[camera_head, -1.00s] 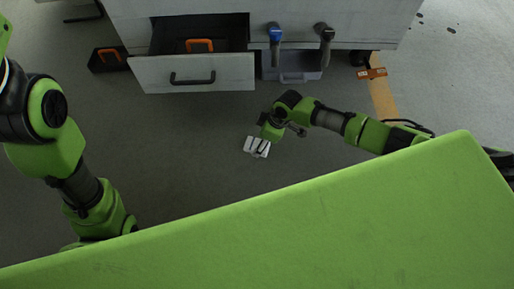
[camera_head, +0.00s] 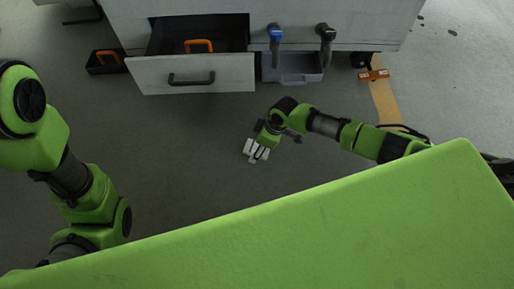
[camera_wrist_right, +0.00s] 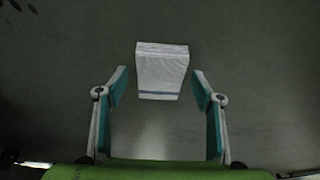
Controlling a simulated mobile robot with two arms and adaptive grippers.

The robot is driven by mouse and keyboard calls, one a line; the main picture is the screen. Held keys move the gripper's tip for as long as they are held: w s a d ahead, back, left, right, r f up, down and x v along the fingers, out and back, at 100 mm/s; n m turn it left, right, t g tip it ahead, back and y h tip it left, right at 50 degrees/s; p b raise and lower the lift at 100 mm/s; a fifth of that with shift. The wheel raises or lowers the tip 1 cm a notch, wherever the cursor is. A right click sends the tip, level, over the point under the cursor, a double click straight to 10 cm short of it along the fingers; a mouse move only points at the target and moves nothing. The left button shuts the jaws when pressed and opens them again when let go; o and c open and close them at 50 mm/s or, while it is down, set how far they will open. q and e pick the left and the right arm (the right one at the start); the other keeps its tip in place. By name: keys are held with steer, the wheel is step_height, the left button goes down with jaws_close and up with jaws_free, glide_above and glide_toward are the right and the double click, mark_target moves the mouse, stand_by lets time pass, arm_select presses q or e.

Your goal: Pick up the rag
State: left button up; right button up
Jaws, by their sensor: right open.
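The rag (camera_wrist_right: 162,75) is a white folded cloth with a thin blue stripe, lying on the floor. In the right wrist view it lies beyond and between the spread fingertips of my right gripper (camera_wrist_right: 158,82), with a gap on both sides. In the head view the white rag (camera_head: 253,155) is small, and my right gripper (camera_head: 260,146) reaches over it and partly covers it. The right gripper is open and empty. My left arm comes in from the left, but its gripper is hidden behind my green body.
A grey cabinet stands at the top with an open drawer (camera_head: 195,77) holding an orange-handled item. A grey bin (camera_head: 292,70) is beside it, below two hanging tools (camera_head: 275,40). A black box (camera_head: 106,62) stands left. The floor around the rag is clear.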

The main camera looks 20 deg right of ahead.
steer(key=shift+f, duration=0.1)
steer(key=c, duration=1.1)
